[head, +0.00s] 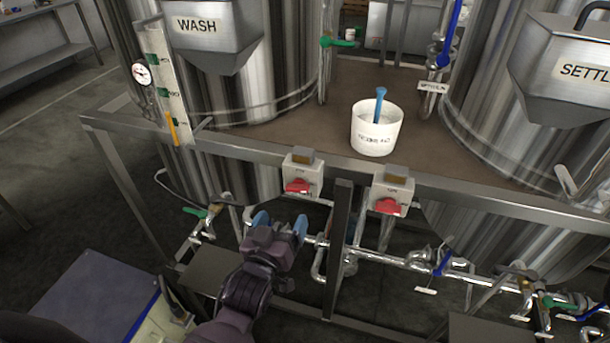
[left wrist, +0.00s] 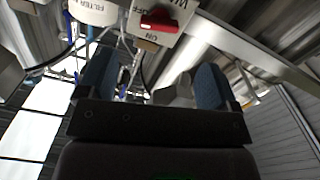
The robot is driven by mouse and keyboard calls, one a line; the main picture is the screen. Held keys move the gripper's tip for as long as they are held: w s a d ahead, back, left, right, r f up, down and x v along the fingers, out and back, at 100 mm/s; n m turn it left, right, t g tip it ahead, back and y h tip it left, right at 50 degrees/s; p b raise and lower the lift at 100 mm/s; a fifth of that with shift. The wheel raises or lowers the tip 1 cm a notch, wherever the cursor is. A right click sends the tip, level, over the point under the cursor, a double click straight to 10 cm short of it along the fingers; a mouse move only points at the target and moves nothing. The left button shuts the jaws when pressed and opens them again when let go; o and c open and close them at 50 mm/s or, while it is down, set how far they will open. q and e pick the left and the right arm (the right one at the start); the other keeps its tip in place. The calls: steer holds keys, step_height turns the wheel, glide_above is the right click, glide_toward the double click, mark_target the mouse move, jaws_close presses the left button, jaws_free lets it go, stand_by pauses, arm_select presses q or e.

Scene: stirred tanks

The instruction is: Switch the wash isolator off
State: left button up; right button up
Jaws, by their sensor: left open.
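The wash isolator (head: 302,172) is a pale box with a red handle (head: 298,186), fixed to the frame rail below the tank marked WASH. In the left wrist view the red handle (left wrist: 160,22) lies roughly crosswise, near ON and OFF lettering. I cannot tell surely which mark it points at. My left gripper (head: 281,222) is open and empty, below and slightly left of this isolator, apart from it. Its blue fingertips also show in the left wrist view (left wrist: 153,80), with the handle beyond them. My right gripper is not in view.
A second isolator (head: 390,192) with a red handle sits close to the right on the same rail (head: 450,187). A white tub (head: 376,130) with a blue-handled tool stands on the deck above. Pipes and valves (head: 440,262) run below. A wash tank (head: 280,60) stands behind.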

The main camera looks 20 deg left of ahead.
mark_target(296, 192)
arm_select(q)
steer(key=w, duration=0.8)
steer(key=shift+d+r, duration=0.1)
steer(key=shift+w, duration=0.9)
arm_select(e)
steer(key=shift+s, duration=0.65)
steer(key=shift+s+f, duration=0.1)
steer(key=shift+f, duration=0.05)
